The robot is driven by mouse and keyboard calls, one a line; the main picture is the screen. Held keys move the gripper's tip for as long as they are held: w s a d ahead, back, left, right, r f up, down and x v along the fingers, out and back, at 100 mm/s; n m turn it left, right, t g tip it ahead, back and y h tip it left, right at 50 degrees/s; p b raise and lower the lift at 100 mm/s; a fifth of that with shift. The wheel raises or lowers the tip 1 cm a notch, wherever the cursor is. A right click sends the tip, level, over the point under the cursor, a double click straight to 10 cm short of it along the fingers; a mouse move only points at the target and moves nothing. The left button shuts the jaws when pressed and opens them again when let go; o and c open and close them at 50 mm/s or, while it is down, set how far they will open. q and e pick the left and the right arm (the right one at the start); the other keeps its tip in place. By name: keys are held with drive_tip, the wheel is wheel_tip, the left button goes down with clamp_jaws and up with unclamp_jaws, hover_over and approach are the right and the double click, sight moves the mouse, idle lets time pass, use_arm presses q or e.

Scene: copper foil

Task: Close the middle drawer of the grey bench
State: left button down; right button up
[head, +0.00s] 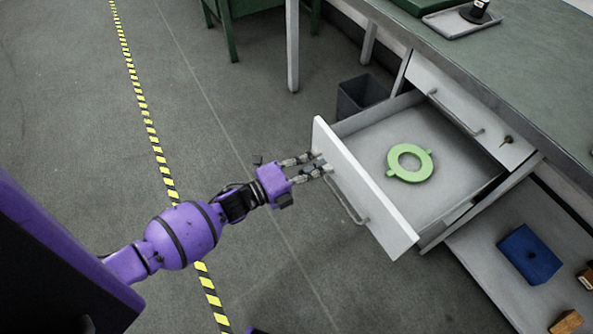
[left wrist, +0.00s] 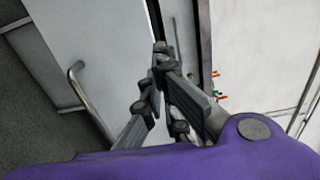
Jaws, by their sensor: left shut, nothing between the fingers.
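The grey bench (head: 530,70) stands at the right. A drawer (head: 365,190) below its closed top drawer is pulled well out; I take it as the middle one. Its white front carries a bar handle (head: 345,200), which also shows in the left wrist view (left wrist: 88,98). A green ring with small tabs (head: 392,172) lies inside. My left gripper (head: 322,164) is shut and empty, its fingertips at the outer face of the drawer front, near the far end and beyond the handle. I cannot tell whether they touch it. My right gripper is not in view.
The closed top drawer (head: 440,98) has a bar handle and a key. At lower right, a surface (head: 485,240) holds a blue box (head: 528,254) and small wooden pieces. A dark bin (head: 362,94) stands behind the open drawer. The floor at left is clear, with yellow-black tape.

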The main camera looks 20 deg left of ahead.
sight(333, 157)
use_arm(q)
drive_tip(key=shift+x, duration=2.35)
